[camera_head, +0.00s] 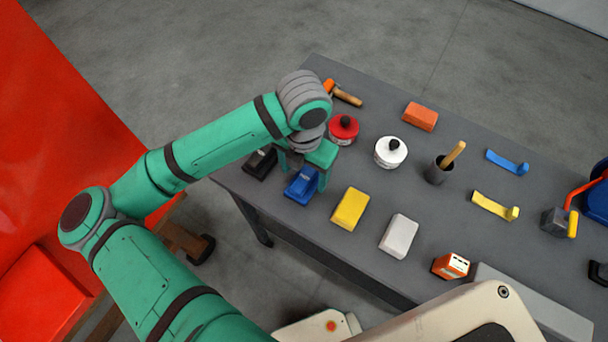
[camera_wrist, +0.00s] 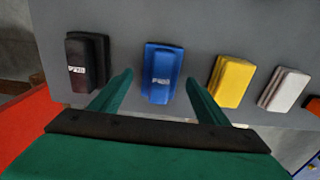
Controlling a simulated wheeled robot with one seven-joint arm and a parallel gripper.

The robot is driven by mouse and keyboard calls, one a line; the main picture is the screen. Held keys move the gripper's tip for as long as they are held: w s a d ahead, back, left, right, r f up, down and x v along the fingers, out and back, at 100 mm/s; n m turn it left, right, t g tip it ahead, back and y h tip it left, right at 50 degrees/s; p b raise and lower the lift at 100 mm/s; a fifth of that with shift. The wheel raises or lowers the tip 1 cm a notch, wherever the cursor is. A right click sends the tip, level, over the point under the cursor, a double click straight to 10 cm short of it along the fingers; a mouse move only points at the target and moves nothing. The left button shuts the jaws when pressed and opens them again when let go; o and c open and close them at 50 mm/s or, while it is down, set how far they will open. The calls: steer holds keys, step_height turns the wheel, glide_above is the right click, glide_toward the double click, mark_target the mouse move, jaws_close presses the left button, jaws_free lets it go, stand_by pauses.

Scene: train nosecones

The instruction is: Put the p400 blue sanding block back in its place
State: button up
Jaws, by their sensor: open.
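The blue sanding block (camera_head: 301,185) lies on the grey table near its front edge, in a row with other blocks. In the wrist view the blue block (camera_wrist: 162,74) carries a white label that seems to read P400. My gripper (camera_head: 303,174) is open at the block. In the wrist view its two green fingers (camera_wrist: 158,82) stand apart, one to each side of the block's lower part, with gaps between fingers and block. I cannot tell whether the fingertips touch the table.
A black sanding block (camera_wrist: 86,60) lies left of the blue one; yellow (camera_head: 350,208) and white (camera_head: 399,236) blocks lie right. Red (camera_head: 343,129) and white (camera_head: 390,152) round tins stand behind. A large red body (camera_head: 60,130) stands left of the table (camera_head: 305,225).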

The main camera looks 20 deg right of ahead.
mark_target(305, 177)
step_height(305, 177, up, 10)
steer(key=shift+f, duration=0.2)
